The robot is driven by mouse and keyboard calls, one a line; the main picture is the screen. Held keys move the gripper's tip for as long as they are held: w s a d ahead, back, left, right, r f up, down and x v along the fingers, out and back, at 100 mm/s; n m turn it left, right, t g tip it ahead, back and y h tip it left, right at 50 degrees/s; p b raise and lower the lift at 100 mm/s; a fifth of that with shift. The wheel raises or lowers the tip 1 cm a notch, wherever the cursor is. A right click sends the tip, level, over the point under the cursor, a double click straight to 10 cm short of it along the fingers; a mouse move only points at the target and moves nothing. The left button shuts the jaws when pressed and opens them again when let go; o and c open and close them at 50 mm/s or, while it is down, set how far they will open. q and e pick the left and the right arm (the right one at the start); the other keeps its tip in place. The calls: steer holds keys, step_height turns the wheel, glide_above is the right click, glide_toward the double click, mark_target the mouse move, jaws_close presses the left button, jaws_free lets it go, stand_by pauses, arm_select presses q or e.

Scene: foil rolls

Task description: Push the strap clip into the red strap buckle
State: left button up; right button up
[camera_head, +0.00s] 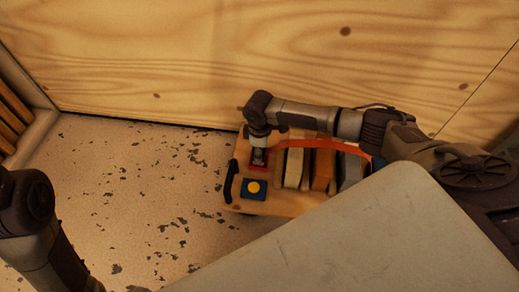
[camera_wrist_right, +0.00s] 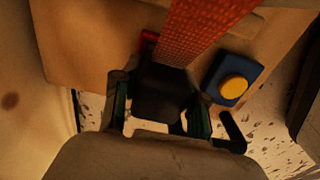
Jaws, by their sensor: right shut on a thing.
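The red strap buckle (camera_head: 259,167) lies under the gripper and is partly covered; a bit of red also shows beside the clip in the right wrist view (camera_wrist_right: 148,38). I cannot tell whether the clip is in it.
The wooden board (camera_head: 285,203) carries a blue block with a yellow button (camera_head: 253,187) close to the gripper. A black handle (camera_head: 230,182) is at the left edge.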

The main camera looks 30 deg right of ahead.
steer(key=shift+f, duration=0.2)
stand_by(0.6)
steer(key=o, duration=1.3)
steer(key=shift+c, duration=0.2)
